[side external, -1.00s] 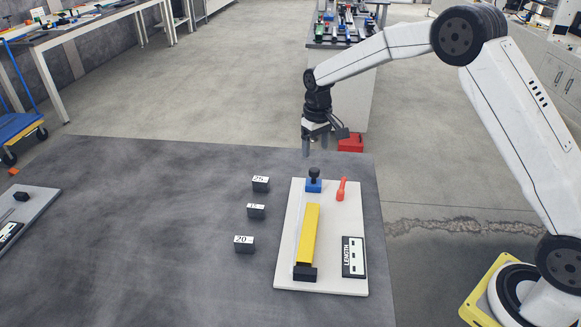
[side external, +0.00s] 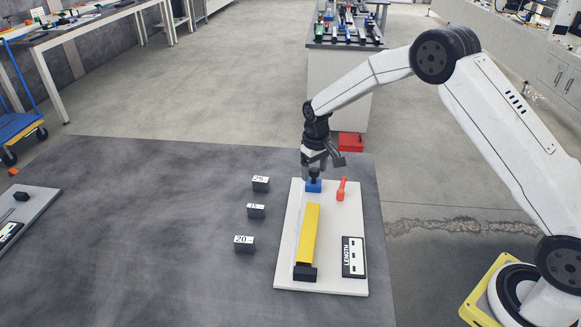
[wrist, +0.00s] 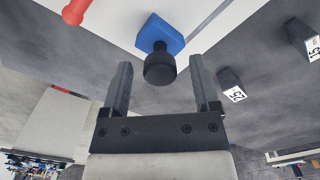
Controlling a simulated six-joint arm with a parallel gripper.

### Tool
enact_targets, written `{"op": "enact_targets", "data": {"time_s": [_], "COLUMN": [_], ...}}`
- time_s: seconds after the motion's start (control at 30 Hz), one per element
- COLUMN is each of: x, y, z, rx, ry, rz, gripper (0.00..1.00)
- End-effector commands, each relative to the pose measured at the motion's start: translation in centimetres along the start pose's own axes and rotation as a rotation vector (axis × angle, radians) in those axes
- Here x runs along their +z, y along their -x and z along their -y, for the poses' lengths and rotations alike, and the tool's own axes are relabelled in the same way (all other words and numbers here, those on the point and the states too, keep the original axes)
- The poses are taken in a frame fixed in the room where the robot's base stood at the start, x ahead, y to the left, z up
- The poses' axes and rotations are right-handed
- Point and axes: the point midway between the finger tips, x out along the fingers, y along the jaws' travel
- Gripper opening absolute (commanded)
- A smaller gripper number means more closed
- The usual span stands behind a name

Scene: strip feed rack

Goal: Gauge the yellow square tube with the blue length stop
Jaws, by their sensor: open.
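The yellow square tube (side external: 307,233) lies lengthwise on the white board (side external: 331,279), its near end at a black end block (side external: 305,273). The blue length stop (side external: 313,186) sits on the board beyond the tube's far end, with a small gap visible between them. Its black knob stands on top; the stop also shows in the wrist view (wrist: 160,34). My gripper (side external: 317,171) is low over the stop, fingers pointing down. In the wrist view my gripper (wrist: 160,82) is open, with the black knob (wrist: 160,68) between and slightly beyond the fingertips. Contact cannot be told.
A red handle (side external: 341,189) sits right of the stop. A LENGTH plate (side external: 353,257) lies right of the tube. Black blocks marked 25 (side external: 261,184), 15 (side external: 256,211) and 20 (side external: 244,244) stand left of the board. The dark table (side external: 150,230) is mostly clear.

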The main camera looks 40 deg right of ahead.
Motion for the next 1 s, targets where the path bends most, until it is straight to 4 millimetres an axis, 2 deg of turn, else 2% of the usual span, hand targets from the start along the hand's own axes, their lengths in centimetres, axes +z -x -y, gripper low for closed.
{"op": "enact_targets", "data": {"time_s": [0.1,0.13,0.37,0.4,1.0], "x": [-0.01,-0.01,0.00,0.00,0.00], "y": [0.01,0.02,0.04,0.04,0.08], "z": [0.00,0.00,0.00,0.00,-0.01], "rx": [0.000,0.000,0.000,0.000,0.000], "ry": [0.000,0.000,0.000,0.000,0.000], "rz": [0.000,0.000,0.000,0.000,0.000], "gripper": [0.79,0.75,0.02,0.00,0.00]}}
